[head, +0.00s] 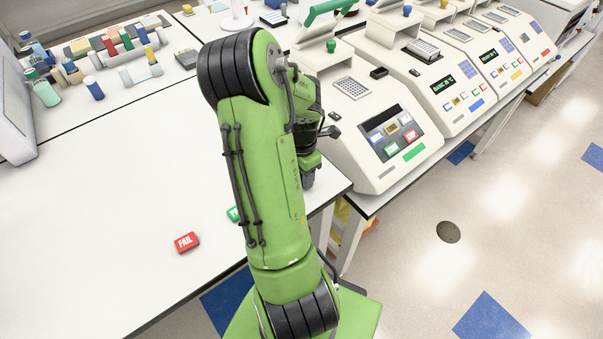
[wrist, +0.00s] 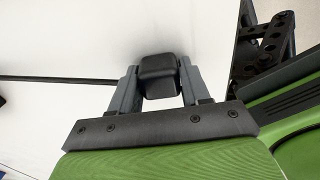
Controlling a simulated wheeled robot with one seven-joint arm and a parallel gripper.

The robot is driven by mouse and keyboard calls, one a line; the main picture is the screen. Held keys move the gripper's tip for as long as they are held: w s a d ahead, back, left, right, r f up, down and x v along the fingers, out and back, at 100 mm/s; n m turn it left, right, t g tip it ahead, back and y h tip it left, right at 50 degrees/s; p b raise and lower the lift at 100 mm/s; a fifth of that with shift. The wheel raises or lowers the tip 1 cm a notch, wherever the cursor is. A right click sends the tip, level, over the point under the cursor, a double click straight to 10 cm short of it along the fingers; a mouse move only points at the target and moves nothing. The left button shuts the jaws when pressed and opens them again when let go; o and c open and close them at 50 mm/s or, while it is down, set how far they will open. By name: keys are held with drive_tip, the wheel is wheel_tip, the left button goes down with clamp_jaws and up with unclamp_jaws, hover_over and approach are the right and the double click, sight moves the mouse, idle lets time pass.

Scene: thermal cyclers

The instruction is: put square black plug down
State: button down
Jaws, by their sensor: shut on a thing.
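The square black plug (wrist: 160,82) is a dark block with rounded edges. It sits between the two grey fingers of my gripper (wrist: 157,68) in the wrist view, and the gripper is shut on it. Behind the plug is a plain white surface with a soft shadow around it. I cannot tell whether the plug touches that surface. In the head view my green arm hides the plug and most of the gripper.
A red FAIL block (head: 186,243) lies on the white table (head: 110,220), and a green block (head: 233,214) is partly behind my arm. Several thermal cyclers (head: 372,155) stand to the right. Tubes and racks (head: 110,45) fill the back left. The table's left middle is clear.

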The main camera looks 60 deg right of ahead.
drive_tip(key=c, duration=0.5)
unclamp_jaws()
